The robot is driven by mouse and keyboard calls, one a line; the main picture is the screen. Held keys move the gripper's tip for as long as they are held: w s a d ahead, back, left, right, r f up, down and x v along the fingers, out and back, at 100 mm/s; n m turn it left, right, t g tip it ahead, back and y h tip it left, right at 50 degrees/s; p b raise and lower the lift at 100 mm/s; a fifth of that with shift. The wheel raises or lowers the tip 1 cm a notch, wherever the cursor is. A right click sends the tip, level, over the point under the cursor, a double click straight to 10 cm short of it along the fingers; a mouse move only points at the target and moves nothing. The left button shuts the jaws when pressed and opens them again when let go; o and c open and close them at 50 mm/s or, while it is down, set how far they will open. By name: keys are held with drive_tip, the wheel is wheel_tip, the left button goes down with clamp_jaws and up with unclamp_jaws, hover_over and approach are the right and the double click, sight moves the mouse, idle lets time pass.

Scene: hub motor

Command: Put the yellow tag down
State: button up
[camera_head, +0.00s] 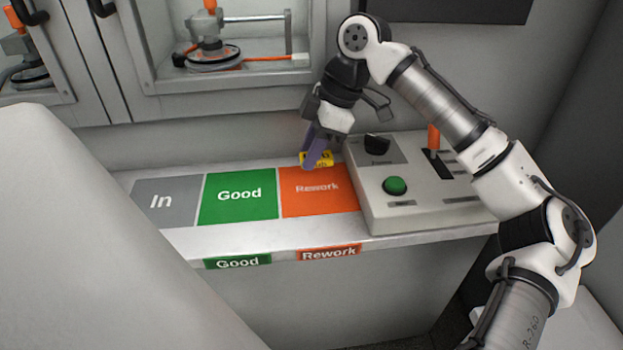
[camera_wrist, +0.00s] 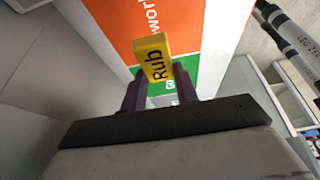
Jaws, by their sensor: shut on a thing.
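The yellow tag (camera_head: 318,160) is held between the fingers of my gripper (camera_head: 316,152), at the back edge of the orange Rework area (camera_head: 318,193). In the wrist view the yellow tag (camera_wrist: 153,58) shows black lettering that reads "Rub", and the two dark purple fingers of my gripper (camera_wrist: 158,80) are shut on it. The tag appears tilted. I cannot tell from these views whether it touches the shelf surface.
The green Good area (camera_head: 238,197) and the grey In area (camera_head: 165,203) lie to the left, both empty. A control box (camera_head: 425,211) with a green button and an orange-handled lever stands close on the right. A wall with windowed cabinets rises behind.

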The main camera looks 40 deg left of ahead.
sight(304, 189)
wheel_tip(304, 189, down, 6)
drive_tip(key=shift+f+b, duration=0.1)
drive_tip(key=shift+b, duration=0.35)
drive_tip(key=o, duration=1)
drive_tip(key=shift+c, duration=0.2)
drive_tip(key=p+v, duration=0.2)
drive_tip(key=v, duration=1)
